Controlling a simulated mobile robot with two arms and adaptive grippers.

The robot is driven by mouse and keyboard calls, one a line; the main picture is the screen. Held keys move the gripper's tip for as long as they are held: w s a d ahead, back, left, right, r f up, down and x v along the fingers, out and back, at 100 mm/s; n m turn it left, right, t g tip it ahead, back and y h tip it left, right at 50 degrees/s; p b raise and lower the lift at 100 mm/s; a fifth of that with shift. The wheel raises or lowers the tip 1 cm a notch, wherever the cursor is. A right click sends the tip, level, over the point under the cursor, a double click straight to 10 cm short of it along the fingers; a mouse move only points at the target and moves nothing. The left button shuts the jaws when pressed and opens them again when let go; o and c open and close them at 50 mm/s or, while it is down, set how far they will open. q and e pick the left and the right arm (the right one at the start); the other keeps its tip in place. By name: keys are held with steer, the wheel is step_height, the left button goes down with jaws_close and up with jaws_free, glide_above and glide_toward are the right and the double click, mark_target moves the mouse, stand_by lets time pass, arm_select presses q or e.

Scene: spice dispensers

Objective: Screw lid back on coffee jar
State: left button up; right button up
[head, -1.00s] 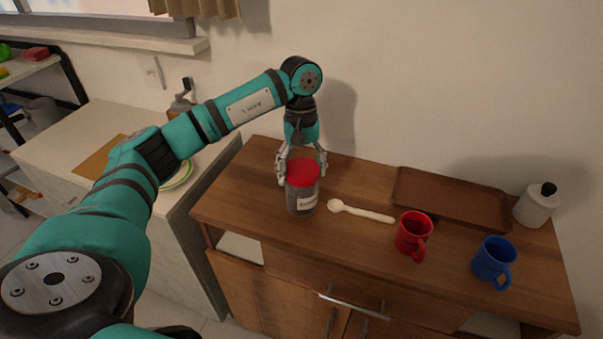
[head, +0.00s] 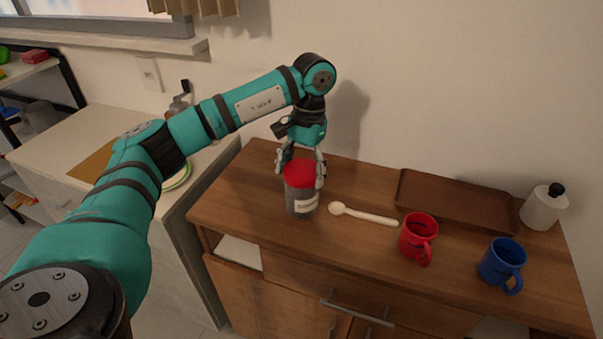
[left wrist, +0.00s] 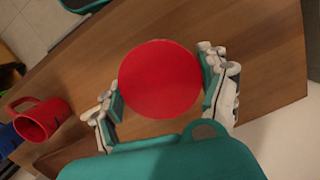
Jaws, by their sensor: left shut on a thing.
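The coffee jar (head: 301,203) stands upright on the wooden cabinet top, with a pale label on its front. The red lid (head: 299,173) sits on the jar's mouth; whether its thread is engaged cannot be seen. My left gripper (head: 301,169) reaches down from above and is shut on the lid, one finger on each side. In the left wrist view the round red lid (left wrist: 160,79) lies between the two fingers of my left gripper (left wrist: 163,95). My right gripper is in neither view.
A white spoon (head: 362,215) lies just right of the jar. Beyond it stand a red mug (head: 417,236) and a blue mug (head: 501,262). A brown tray (head: 455,201) and a white bottle (head: 543,207) are by the wall. The cabinet top left of the jar is clear.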

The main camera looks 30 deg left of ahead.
arm_select(q)
steer(key=m, duration=0.5)
steer(key=shift+y+b, duration=0.35)
steer(key=shift+y, duration=0.05)
steer(key=o, duration=1)
steer(key=shift+o, duration=0.2)
